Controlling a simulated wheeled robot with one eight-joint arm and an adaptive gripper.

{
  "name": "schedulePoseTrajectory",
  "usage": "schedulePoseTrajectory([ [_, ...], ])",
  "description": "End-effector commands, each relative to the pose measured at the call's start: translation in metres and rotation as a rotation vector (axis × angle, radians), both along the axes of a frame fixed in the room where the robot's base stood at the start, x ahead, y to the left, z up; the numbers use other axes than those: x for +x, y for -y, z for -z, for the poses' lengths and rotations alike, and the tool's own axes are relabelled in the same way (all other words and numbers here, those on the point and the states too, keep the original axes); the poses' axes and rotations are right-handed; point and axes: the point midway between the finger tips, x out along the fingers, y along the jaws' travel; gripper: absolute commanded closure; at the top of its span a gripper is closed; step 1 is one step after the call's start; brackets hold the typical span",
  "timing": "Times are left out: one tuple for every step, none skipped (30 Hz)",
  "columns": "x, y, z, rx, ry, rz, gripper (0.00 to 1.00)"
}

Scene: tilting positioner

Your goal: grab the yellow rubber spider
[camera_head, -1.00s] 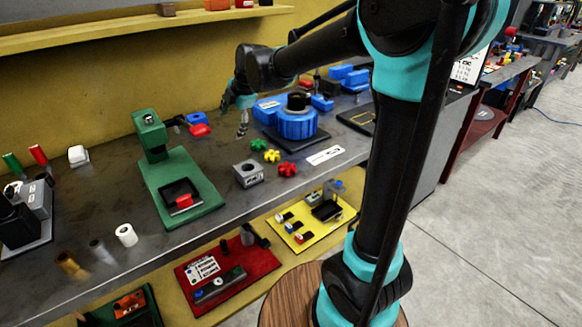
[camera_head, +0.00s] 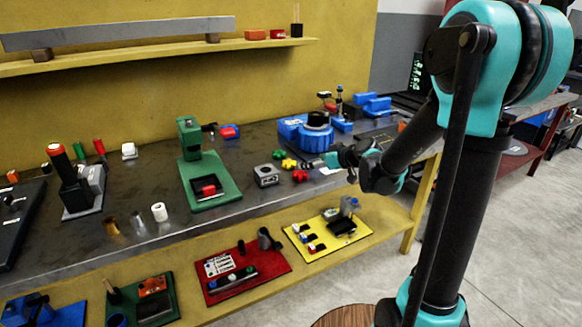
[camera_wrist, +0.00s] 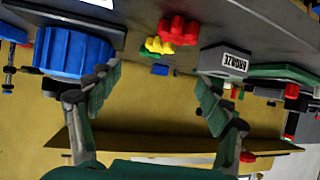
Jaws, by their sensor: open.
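The yellow rubber spider (camera_head: 289,163) lies on the grey bench between a green one (camera_head: 278,154) and a red one (camera_head: 300,176). In the wrist view the yellow spider (camera_wrist: 159,46) shows beyond the fingers, with the red one (camera_wrist: 179,30) just above it. My gripper (camera_head: 312,164) reaches in from the right, close to the yellow spider in the head view. In the wrist view my gripper (camera_wrist: 155,88) has its two fingers spread wide, with nothing between them. The yellow spider sits roughly centred in the gap, apart from both fingers.
A blue round positioner (camera_head: 306,136) stands behind the spiders. A green stand (camera_head: 212,192) is farther left. The bench front edge runs below the red spider.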

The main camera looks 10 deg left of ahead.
Motion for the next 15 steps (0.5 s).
schedulePoseTrajectory([
  [0.005, -0.006, 0.004, -0.001, 0.001, -0.002, 0.22],
  [0.008, -0.009, 0.007, -0.002, 0.002, -0.002, 0.22],
  [0.012, -0.013, 0.009, -0.002, 0.0, -0.003, 0.22],
  [0.015, -0.016, 0.012, -0.002, 0.0, -0.004, 0.22],
  [0.018, -0.019, 0.014, -0.001, 0.0, -0.003, 0.22],
  [0.022, -0.023, 0.017, -0.001, 0.001, -0.003, 0.22],
  [0.025, -0.026, 0.019, -0.002, 0.002, -0.003, 0.22],
  [0.028, -0.029, 0.022, -0.003, 0.001, -0.003, 0.22],
  [0.032, -0.033, 0.025, -0.003, 0.001, -0.004, 0.22],
  [0.035, -0.036, 0.027, -0.002, 0.0, -0.003, 0.22],
  [0.037, -0.038, 0.029, -0.002, 0.0, -0.003, 0.22],
  [0.041, -0.042, 0.032, -0.002, 0.0, -0.003, 0.22],
  [0.043, -0.044, 0.033, -0.003, 0.001, -0.004, 0.22],
  [0.045, -0.046, 0.035, -0.003, 0.001, -0.003, 0.22],
  [0.047, -0.048, 0.037, -0.003, 0.001, -0.003, 0.22],
])
